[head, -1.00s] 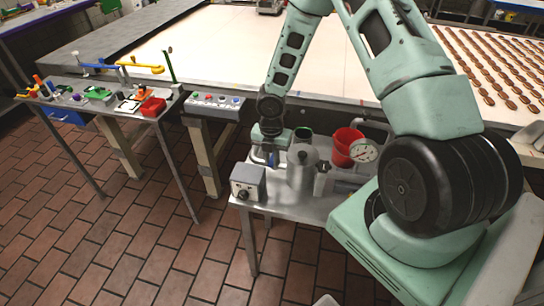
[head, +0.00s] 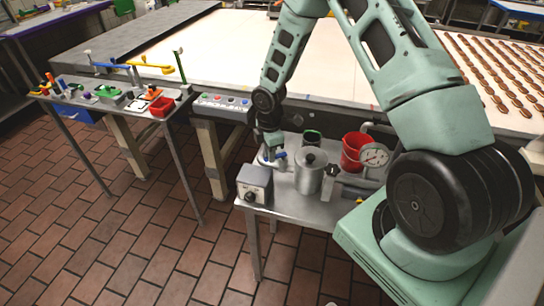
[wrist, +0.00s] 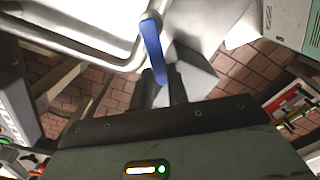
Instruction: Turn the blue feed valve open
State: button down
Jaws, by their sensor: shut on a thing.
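The blue feed valve handle (wrist: 152,45) is a slim lever in the upper middle of the wrist view. Its lower end lies between the two dark fingers of my gripper (wrist: 162,88), which is shut on it. In the head view the blue handle (head: 281,156) shows as a small streak beside my gripper (head: 271,157), above the back left of the small metal table (head: 285,212). The valve body is mostly hidden there by my gripper and the grey pot.
A grey box with a black knob (head: 255,185), a lidded metal pot (head: 310,170), a red bucket (head: 353,152) and a round gauge (head: 375,155) crowd the table. A pale pipe (wrist: 85,45) runs close by the handle. A tool table (head: 125,100) stands at left.

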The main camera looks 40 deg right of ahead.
jog(key=shift+w+d+m+b, duration=0.25)
jog(key=shift+w+m+b, duration=0.15)
jog(key=shift+m, duration=0.75)
jog(key=shift+w+d+m+b, duration=0.25)
jog(key=shift+w+m+b, duration=0.15)
jog(key=shift+m, duration=0.7)
jog(key=shift+w+d+m+b, duration=0.3)
jog(key=shift+w+m, duration=0.15)
jog(key=shift+m, duration=0.7)
jog(key=c, duration=1.4)
grip_release()
jog(key=shift+o, duration=0.2)
jog(key=shift+r, duration=0.1)
notch_tip(320, 180, up, 17)
jog(key=b, duration=0.3)
jog(key=shift+r, duration=0.1)
